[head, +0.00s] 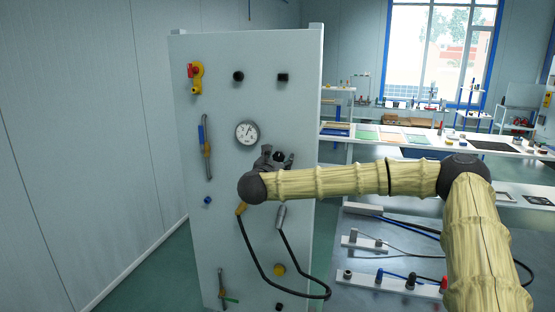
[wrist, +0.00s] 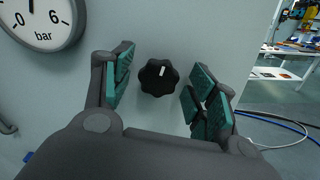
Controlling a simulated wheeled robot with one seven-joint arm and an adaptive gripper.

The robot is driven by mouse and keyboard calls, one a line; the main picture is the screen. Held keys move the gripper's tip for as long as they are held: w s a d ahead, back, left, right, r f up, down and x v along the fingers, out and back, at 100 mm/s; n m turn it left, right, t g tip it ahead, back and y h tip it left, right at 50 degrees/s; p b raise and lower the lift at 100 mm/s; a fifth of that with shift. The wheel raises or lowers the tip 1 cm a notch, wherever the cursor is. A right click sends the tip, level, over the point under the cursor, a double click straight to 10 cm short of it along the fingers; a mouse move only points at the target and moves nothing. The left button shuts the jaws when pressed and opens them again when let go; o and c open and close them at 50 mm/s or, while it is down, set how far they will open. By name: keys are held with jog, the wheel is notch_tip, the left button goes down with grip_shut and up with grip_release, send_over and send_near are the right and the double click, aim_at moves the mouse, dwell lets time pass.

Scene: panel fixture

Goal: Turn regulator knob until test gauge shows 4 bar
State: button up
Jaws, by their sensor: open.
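The regulator knob, a black lobed knob (wrist: 158,77) with a white mark pointing up and slightly right, sits on the pale panel. In the head view the knob (head: 278,156) is partly hidden by my gripper. My gripper (wrist: 162,78) is open, with a teal-padded finger on either side of the knob and gaps between pads and knob. The test gauge (head: 247,133), round with a white face, is up and left of the gripper. In the wrist view the gauge (wrist: 42,22) is cut off at the top; "bar" and a 6 show, but its reading cannot be told.
A workbench with fittings (head: 395,282) stands to the right.

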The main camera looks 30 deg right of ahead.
jog(key=c, duration=1)
jog(key=shift+c, duration=0.2)
jog(key=shift+f+n+b, duration=0.15)
jog(key=shift+n+b, duration=0.25)
jog(key=shift+b, duration=0.1)
jog(key=shift+n+b, duration=0.9)
jog(key=shift+b, duration=0.15)
jog(key=shift+n+b, duration=1.5)
jog(key=shift+n, duration=1)
jog(key=o, duration=1)
jog(key=shift+o, duration=0.2)
